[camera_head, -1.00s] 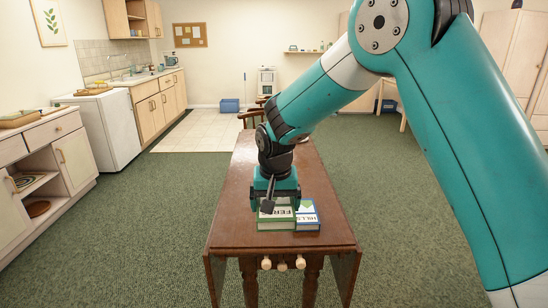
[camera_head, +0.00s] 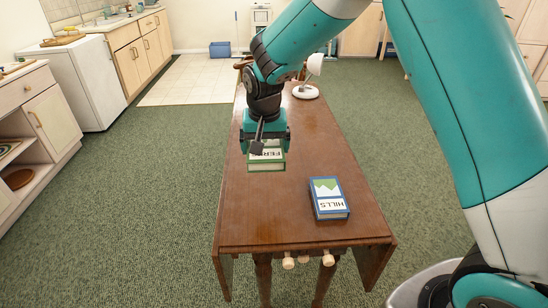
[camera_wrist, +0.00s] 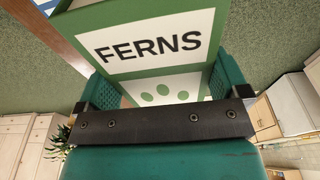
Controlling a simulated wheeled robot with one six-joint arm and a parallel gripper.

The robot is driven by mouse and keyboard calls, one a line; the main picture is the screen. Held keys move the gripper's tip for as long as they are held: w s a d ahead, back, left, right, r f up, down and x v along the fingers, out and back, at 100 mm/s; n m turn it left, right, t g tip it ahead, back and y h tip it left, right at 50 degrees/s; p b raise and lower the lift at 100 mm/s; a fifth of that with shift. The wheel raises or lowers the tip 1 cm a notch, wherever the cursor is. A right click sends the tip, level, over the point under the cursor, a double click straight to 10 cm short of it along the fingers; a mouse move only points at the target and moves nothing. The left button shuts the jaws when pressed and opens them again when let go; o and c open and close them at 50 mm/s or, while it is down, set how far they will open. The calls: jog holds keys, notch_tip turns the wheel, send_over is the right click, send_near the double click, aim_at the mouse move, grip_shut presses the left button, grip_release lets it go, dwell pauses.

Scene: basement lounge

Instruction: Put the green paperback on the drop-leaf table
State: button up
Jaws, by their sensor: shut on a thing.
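The green paperback (camera_head: 266,165), with FERNS on its cover, is held in my gripper (camera_head: 264,145) over the left side of the drop-leaf table (camera_head: 260,215) in the head view. In the wrist view the paperback (camera_wrist: 150,45) sits between my gripper's two fingers (camera_wrist: 158,92), which are shut on its sides. I cannot tell how far the paperback is above the tabletop. The table also shows in the wrist view as a brown strip (camera_wrist: 55,35) at the upper left.
A blue book (camera_head: 329,198) marked HILLS lies on the table, to the right and nearer than the green paperback. A white lamp (camera_head: 306,91) stands at the table's far end. The near left tabletop is clear. Green carpet (camera_head: 150,190) surrounds the table.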

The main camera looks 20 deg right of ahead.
aim_at(265, 160)
notch_tip(265, 160, down, 18)
jog(key=shift+f+p, duration=0.1)
jog(key=shift+p, duration=0.5)
jog(key=shift+f, duration=0.15)
jog(key=o, duration=0.7)
jog(key=shift+c, duration=0.2)
jog(key=shift+n+y, duration=0.6)
jog(key=shift+n, duration=0.3)
jog(key=s+r, duration=0.2)
jog(key=r, duration=0.4)
jog(key=s+a+r, duration=0.1)
jog(key=s+r, duration=0.1)
jog(key=r, duration=0.4)
jog(key=s+a+r+b, duration=0.1)
jog(key=s+r, duration=0.1)
jog(key=r, duration=0.4)
jog(key=shift+r, duration=0.25)
jog(key=s+a+r+n+g+y, duration=0.1)
jog(key=s+r+n, duration=0.3)
jog(key=s, duration=0.8)
jog(key=s+a+r+n+y, duration=0.1)
jog(key=s+r+n+y, duration=0.1)
jog(key=s+r+n, duration=0.3)
jog(key=s+r, duration=0.4)
jog(key=s, duration=0.4)
jog(key=shift+a+g+y, duration=0.3)
jog(key=shift+g, duration=0.1)
